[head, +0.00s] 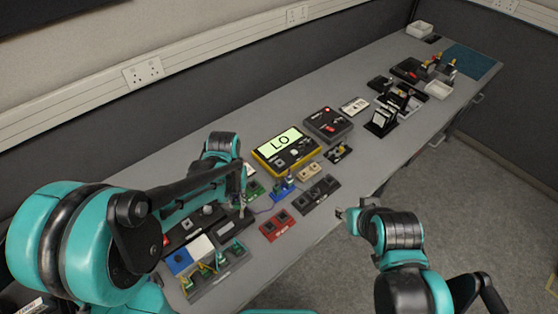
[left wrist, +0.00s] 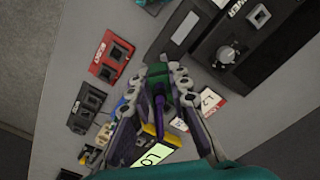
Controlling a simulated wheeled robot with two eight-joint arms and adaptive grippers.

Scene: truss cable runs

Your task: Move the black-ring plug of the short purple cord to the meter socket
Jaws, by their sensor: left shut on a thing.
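My left gripper (left wrist: 163,80) is shut on a purple plug (left wrist: 160,108), which shows between its fingers in the left wrist view. Its ring is too small to tell. A green block (left wrist: 158,70) shows at the fingertips; I cannot tell whether the plug touches it. In the head view the left gripper (head: 243,207) points down close to the green block (head: 254,190). The yellow-cased meter (head: 287,150) reads "LO" and lies beyond it; part of it shows in the left wrist view (left wrist: 155,155). My right gripper (head: 346,213) is off the bench's front edge; its jaws are unclear.
A blue block (head: 283,189) with plugs stands close to the left gripper. A red socket block (head: 277,225) and a black socket block (head: 316,194) lie near the front edge. A dark box (head: 328,124) and a plug rack (head: 382,121) stand farther right.

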